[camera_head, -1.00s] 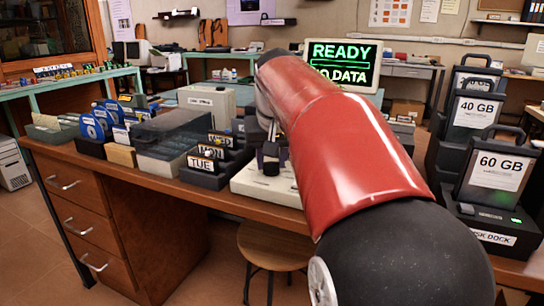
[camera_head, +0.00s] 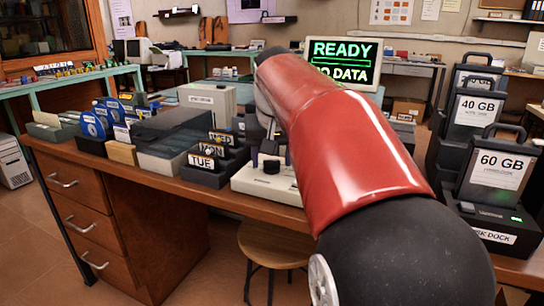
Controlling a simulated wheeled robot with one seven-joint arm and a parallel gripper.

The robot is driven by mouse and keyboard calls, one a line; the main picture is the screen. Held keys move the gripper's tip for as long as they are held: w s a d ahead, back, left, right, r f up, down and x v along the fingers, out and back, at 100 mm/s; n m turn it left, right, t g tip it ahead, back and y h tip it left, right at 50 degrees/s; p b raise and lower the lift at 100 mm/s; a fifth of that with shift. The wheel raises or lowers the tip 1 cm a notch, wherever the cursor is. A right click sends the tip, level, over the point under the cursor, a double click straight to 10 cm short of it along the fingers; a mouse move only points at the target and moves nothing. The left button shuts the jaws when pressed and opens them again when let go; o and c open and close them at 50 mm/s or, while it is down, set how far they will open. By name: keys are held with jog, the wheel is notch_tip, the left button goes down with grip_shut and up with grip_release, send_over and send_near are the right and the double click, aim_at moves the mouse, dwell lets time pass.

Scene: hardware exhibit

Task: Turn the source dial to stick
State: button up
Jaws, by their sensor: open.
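The source dial (camera_head: 271,167) appears to be the small black knob on top of a cream box (camera_head: 262,184) near the desk's front edge. Its pointer and any markings are too small to read. My gripper (camera_head: 271,157) points down at the knob, with a finger on each side of it. The fingers are open and look apart from the knob. My red arm covers the right part of the box. A monitor (camera_head: 343,62) behind shows green text, "READY" above a partly hidden line ending in "O DATA".
A black holder with day-labelled cards (camera_head: 207,163) stands just left of the cream box. Disk trays and a grey case (camera_head: 208,98) fill the left of the desk. Labelled drive units (camera_head: 494,170) stand at the right. A stool (camera_head: 272,243) is in front.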

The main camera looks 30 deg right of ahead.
jog(key=p+v, duration=0.1)
jog(key=v, duration=0.6)
jog(key=shift+s+r, duration=0.15)
jog(key=shift+r, duration=0.2)
jog(key=s+a+f+n, duration=0.1)
jog(key=s+a+f, duration=0.3)
jog(key=f, duration=0.3)
jog(key=s+a+f+n+t+y, duration=0.1)
jog(key=s+a+f+n, duration=0.1)
jog(key=s+a+f, duration=0.2)
jog(key=s+a+f+n, duration=0.1)
jog(key=s+a+f, duration=0.3)
jog(key=s+f, duration=0.5)
notch_tip(320, 180, down, 2)
jog(key=shift+a+f+y, duration=0.1)
jog(key=shift+a+y, duration=0.2)
jog(key=shift+y, duration=0.1)
jog(key=shift+s, duration=0.1)
jog(key=shift+c, duration=0.3)
